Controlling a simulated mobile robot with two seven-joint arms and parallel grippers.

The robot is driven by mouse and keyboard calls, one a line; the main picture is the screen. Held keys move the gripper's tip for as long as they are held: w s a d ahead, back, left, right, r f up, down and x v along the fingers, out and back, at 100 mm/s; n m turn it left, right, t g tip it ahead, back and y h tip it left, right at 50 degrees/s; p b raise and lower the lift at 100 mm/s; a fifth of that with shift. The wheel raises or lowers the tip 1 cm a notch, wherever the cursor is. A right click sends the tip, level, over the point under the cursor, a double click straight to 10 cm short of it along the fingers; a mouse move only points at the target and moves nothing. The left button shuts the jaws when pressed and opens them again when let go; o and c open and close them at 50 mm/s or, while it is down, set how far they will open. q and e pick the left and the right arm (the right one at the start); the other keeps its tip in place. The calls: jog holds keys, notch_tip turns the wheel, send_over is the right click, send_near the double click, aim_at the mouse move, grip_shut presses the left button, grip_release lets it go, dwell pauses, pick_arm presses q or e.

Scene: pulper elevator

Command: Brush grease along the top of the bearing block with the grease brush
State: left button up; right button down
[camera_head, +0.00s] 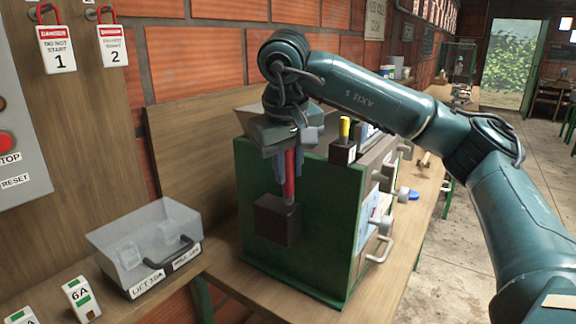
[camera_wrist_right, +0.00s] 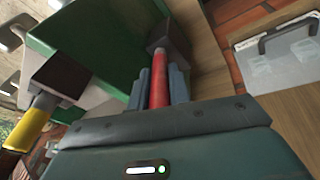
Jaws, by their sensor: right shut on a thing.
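My right gripper (camera_head: 287,172) points down in front of the green cabinet and is shut on a red handle (camera_head: 290,185), which looks like the grease brush. The red handle also shows between the fingers in the right wrist view (camera_wrist_right: 159,80). Its grey lower end meets a dark brown block (camera_head: 278,222) at the cabinet's near face. I cannot tell whether the end is inside the block or only touches it, and no bristles show. Another dark block (camera_head: 342,152) on the cabinet top holds a yellow handle (camera_head: 345,130). I cannot tell which block is the bearing block. My left gripper is not in view.
The green cabinet (camera_head: 325,235) stands on a wooden bench (camera_head: 235,275), with grey handles on its right side. A clear lidded box (camera_head: 150,245) sits to the left. Lockout tags (camera_head: 57,48) hang on the wooden panel. The floor at right is open.

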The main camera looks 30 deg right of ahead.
jog(key=shift+f+b, duration=0.3)
jog(key=shift+f, duration=0.3)
dwell(0.4)
jog(key=shift+w+a+r+p, duration=0.1)
jog(key=shift+w+a+p, duration=0.1)
jog(key=shift+w+p, duration=0.25)
jog(key=shift+w+a+r+p, duration=0.1)
jog(key=shift+w+a+p, duration=0.1)
jog(key=shift+w+p, duration=0.25)
jog(key=shift+w+f, duration=0.1)
jog(key=shift+w+a+p, duration=0.2)
jog(key=shift+w+p, duration=0.1)
jog(key=shift+w, duration=0.2)
jog(key=shift+w+a+p, duration=0.2)
jog(key=shift+w+p, duration=0.1)
jog(key=shift+w, duration=0.15)
jog(key=shift+w, duration=0.1)
